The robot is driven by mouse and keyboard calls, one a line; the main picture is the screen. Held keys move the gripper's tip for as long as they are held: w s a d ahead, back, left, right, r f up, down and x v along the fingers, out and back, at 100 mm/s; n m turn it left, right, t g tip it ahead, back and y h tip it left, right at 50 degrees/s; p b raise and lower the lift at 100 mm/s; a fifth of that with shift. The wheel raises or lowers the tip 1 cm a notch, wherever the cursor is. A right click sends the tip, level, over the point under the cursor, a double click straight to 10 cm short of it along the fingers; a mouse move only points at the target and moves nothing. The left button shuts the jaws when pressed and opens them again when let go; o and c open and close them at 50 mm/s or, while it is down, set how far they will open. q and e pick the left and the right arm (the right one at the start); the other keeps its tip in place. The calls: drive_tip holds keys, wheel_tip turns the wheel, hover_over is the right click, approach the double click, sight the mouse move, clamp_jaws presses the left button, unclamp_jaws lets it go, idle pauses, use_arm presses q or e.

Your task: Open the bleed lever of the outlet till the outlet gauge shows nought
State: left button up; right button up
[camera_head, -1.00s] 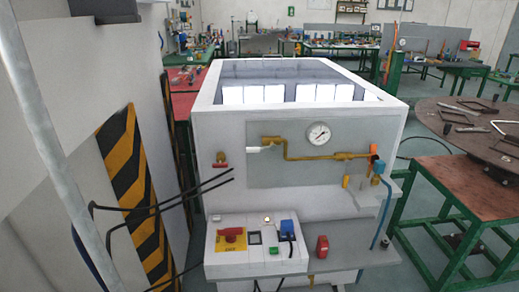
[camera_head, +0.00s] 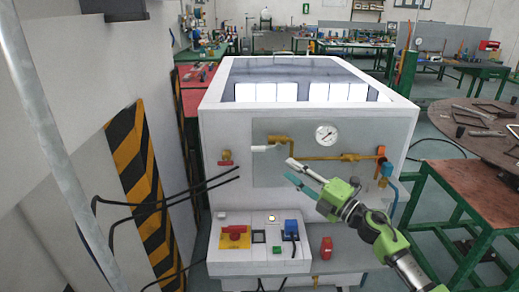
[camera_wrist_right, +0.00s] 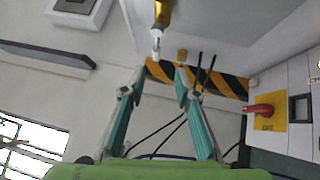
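A white-handled lever (camera_head: 262,148) sits at the left end of the brass pipe on the cabinet's front panel. It also shows in the right wrist view (camera_wrist_right: 156,42), just ahead of the fingertips and between their lines. The round white gauge (camera_head: 326,134) is above the pipe; its needle is too small to read surely. My right gripper (camera_head: 290,170) is in front of the panel, below and right of the lever. Its two fingers stand apart and hold nothing; they also show in the right wrist view (camera_wrist_right: 160,78). My left gripper is out of view.
A red-handled valve (camera_head: 226,163) is left of the panel, and an orange handle (camera_head: 380,151) is at the pipe's right end. A control box (camera_head: 262,262) with a red switch sits below. Black cables (camera_head: 190,190) run at left; a round table (camera_head: 470,130) stands at right.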

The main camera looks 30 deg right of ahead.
sight(257, 149)
drive_tip(key=shift+n+y, duration=0.4)
drive_tip(key=shift+n, duration=0.1)
drive_tip(key=p+x, duration=0.1)
drive_tip(key=x, duration=0.6)
drive_tip(key=p+x, duration=0.1)
drive_tip(key=x, duration=0.6)
drive_tip(key=shift+a+r, duration=0.15)
drive_tip(key=shift+r, duration=0.05)
clamp_jaws()
